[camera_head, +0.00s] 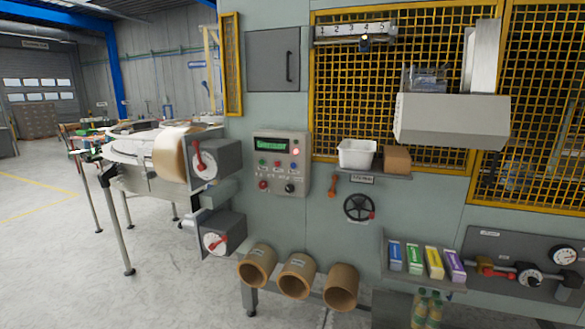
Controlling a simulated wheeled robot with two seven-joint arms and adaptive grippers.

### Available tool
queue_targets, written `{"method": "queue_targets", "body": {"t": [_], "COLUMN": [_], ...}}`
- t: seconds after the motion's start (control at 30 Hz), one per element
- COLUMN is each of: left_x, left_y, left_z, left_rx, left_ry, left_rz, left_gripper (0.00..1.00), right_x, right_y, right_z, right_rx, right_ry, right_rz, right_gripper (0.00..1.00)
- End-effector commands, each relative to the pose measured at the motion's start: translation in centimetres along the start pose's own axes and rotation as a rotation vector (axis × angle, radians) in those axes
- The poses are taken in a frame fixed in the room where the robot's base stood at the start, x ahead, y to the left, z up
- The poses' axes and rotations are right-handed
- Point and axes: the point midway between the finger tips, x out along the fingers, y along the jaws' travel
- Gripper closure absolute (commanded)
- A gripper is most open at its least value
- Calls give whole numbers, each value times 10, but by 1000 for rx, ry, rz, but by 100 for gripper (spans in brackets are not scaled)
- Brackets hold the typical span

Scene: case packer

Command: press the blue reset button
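The control panel (304,179) is a pale box on the front of the grey-green machine, left of the yellow mesh guard. It has a green-lit display (271,145) and a glowing red lamp (295,151). Below the display is a row of small buttons. The blue button (293,166) appears to be at the right end of this row, beside a red and a green one. A larger red button (263,185) and a black knob (290,188) sit at the bottom. The labels are too small to read. Neither of my grippers is in view.
Two grey boxes with red-handled dials (211,160) jut out left of the panel. A shelf right of it carries a white bin (356,154) and a brown box (397,159). A black handwheel (359,208) and cardboard tubes (297,276) are lower. Space before the panel is clear.

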Motion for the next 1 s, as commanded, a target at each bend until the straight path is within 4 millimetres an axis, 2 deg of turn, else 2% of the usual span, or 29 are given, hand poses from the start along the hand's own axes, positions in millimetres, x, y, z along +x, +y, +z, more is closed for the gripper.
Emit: {"method": "queue_targets", "body": {"t": [0.03, 0.13, 1.0], "left_x": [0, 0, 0], "left_y": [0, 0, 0], "left_z": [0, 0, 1], "left_rx": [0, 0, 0], "left_ry": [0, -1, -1], "left_rz": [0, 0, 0], "left_gripper": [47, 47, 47], "right_x": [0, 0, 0], "right_y": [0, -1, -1], "right_z": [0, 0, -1], "right_rx": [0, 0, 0], "right_ry": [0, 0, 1], "right_rz": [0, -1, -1], "right_gripper": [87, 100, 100]}}
